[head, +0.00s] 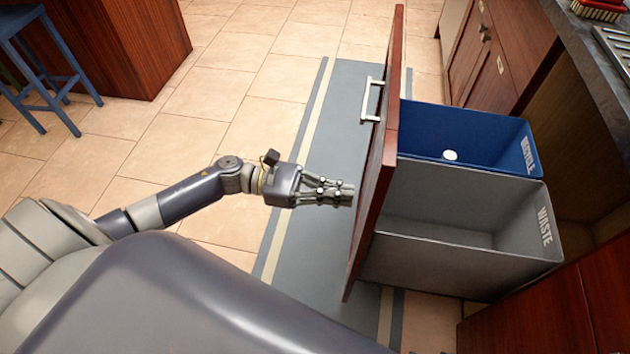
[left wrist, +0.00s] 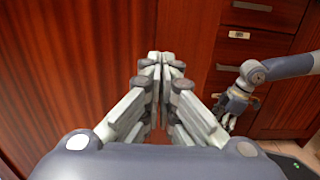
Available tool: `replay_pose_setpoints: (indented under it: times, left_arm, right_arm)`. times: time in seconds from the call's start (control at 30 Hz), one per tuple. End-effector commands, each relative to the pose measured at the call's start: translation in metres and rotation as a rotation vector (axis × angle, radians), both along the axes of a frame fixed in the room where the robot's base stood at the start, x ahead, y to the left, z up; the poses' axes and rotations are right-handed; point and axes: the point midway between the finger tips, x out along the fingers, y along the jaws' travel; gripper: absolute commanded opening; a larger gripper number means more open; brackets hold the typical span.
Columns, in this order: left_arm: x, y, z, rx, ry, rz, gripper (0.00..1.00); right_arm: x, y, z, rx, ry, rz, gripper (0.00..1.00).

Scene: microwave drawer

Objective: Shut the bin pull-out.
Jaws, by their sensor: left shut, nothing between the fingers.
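The bin pull-out stands open in the head view, its red-brown front panel (head: 376,170) well out from the cabinet. A pale bar handle (head: 370,101) is on the panel's outer face. Behind the panel sit a blue RECYCLE bin (head: 468,128) and a grey WASTE bin (head: 470,195). My left gripper (head: 347,194) is shut and empty, its fingertips at the panel's outer face; I cannot tell whether they touch. The left wrist view shows its fingertips (left wrist: 161,58) together before dark red wood. My right gripper (left wrist: 226,107) shows small at the right there; its jaw state is unclear.
A small white item (head: 450,155) lies in the blue bin. A grey striped mat (head: 315,130) covers the floor before the panel. A blue stool (head: 45,75) and a wooden island (head: 110,45) stand at the upper left. Open tiled floor (head: 240,85) lies between.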

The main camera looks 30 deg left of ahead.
Motion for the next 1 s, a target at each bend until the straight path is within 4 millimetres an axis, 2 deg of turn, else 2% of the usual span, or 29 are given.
replay_pose_setpoints:
  times: [0.2,0.67,0.83,0.93,1.0]
  left_arm:
    - [0.006,-0.02,0.001,-0.001,0.0,0.0,0.0]
    - [0.007,-0.023,0.0,0.0,0.001,0.001,0.0]
    - [0.009,-0.03,0.0,-0.002,-0.001,0.0,0.0]
    - [0.012,-0.04,0.0,-0.003,-0.002,0.0,0.0]
    - [0.014,-0.049,0.0,-0.005,-0.002,-0.001,0.0]
  right_arm:
    - [-0.004,0.0,-0.008,-0.001,0.007,0.001,0.72]
    - [-0.004,0.0,-0.01,0.0,0.003,0.001,0.72]
    - [-0.005,0.0,-0.01,-0.001,0.012,0.001,0.72]
    - [-0.002,0.0,-0.006,-0.001,0.007,0.001,0.72]
    - [0.003,0.001,0.006,0.002,-0.007,-0.001,0.72]
